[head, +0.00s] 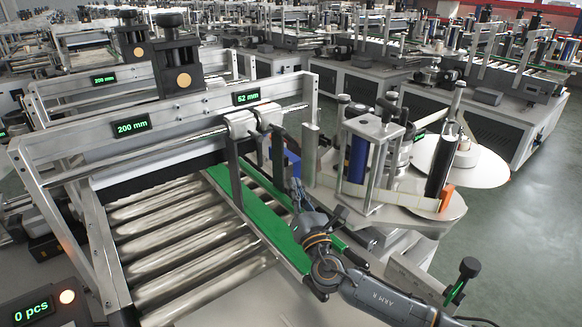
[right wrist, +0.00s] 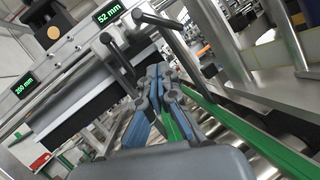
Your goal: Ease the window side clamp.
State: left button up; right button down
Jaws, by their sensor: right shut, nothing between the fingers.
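I cannot tell which part is the window side clamp. Two grey clamp blocks, a left one (head: 237,124) and a right one (head: 268,115), sit side by side on the cross rod under the 52 mm display (head: 247,98). Dark posts drop from them toward the green guide rails (head: 262,222). My right gripper (head: 297,190) is over the rails, below the blocks and apart from them. In the right wrist view its fingers (right wrist: 160,75) are together and empty, and dark clamp levers (right wrist: 113,42) stand beyond them. My left gripper is not in view.
Rollers (head: 180,240) lie left of the green rails. A labelling head with a blue roll (head: 357,160) and pale discs (head: 460,163) stands close on the right. A 200 mm display (head: 132,127) is on the frame beam. More machines fill the back; grey floor is open at right.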

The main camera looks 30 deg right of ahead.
aim_at(286, 136)
pick_arm(q)
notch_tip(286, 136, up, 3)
jog(key=p, duration=0.3)
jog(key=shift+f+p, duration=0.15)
jog(key=shift+p, duration=0.15)
pick_arm(e)
jog(key=w+d+r+m+h, duration=0.2)
jog(key=w+d+r+m, duration=0.1)
jog(key=w+m, duration=0.5)
jog(key=shift+w+d+r+h, duration=0.25)
jog(key=shift+w+r+h, duration=0.15)
jog(key=shift+w+r, duration=0.2)
